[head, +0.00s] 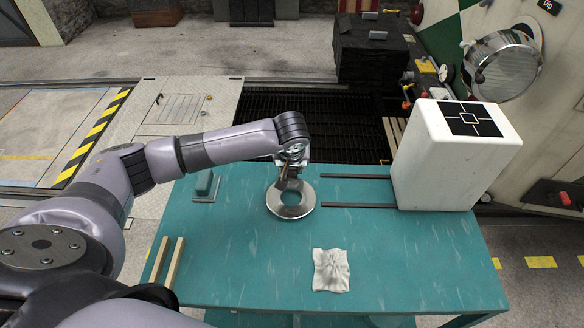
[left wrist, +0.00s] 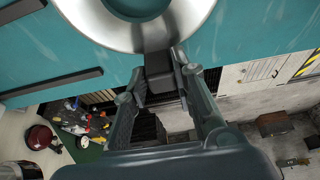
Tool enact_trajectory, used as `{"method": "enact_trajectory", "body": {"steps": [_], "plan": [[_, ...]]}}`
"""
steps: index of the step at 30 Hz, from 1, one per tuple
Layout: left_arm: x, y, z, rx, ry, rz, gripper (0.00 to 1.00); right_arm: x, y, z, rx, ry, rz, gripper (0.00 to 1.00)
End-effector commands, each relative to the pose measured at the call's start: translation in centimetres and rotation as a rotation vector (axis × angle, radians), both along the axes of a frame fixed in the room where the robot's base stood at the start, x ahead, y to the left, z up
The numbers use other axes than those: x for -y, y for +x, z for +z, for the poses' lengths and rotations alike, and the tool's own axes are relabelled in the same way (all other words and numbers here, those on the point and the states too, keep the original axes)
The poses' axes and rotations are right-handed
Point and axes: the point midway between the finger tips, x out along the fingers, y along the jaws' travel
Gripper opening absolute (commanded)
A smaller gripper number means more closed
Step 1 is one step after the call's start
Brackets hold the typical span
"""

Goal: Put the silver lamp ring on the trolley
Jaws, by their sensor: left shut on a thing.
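The silver lamp ring (head: 291,213) is a flat metal ring with an open centre. It is at the upper middle of the teal trolley top (head: 400,262). I cannot tell whether it touches the top or hangs just above it. My left gripper (head: 290,183) reaches down at the ring's far edge and is shut on it. The left wrist view shows the ring (left wrist: 98,30) at the top, with a dark block at its rim between the fingers (left wrist: 160,62). My right gripper is not in view.
A tall white box (head: 420,150) stands at the trolley's right, by two dark strips (head: 357,205). A crumpled cloth (head: 331,271) lies in front, wooden strips (head: 172,264) at left, a grey-green block (head: 205,186) behind them. The front right is clear. A round lamp (head: 508,70) sits beyond.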

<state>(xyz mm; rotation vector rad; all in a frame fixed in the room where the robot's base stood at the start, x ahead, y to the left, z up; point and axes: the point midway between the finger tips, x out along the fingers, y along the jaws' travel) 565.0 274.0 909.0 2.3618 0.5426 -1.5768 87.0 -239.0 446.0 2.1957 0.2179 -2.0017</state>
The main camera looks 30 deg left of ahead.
Motion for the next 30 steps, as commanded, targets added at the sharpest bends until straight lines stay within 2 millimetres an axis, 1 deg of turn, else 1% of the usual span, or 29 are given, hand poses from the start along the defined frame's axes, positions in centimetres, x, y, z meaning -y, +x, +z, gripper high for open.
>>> {"method": "enact_trajectory", "body": {"steps": [3, 12, 13, 21, 30], "plan": [[0.01, 0.04, -0.72, 0.002, 0.0, 0.001, 0.0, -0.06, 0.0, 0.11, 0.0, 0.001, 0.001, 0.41], [0.0, 0.03, -0.9, 0.002, 0.0, 0.0, 0.0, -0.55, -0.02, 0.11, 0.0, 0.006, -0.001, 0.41], [-0.01, 0.02, -0.92, 0.002, 0.001, 0.0, 0.26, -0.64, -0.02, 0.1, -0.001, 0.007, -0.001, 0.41], [-0.01, 0.03, -0.89, 0.002, 0.0, 0.0, 0.44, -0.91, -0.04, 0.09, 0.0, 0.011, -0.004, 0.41], [-0.02, 0.03, -0.82, 0.002, 0.0, 0.0, 0.45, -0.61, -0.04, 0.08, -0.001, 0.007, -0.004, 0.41]]}}
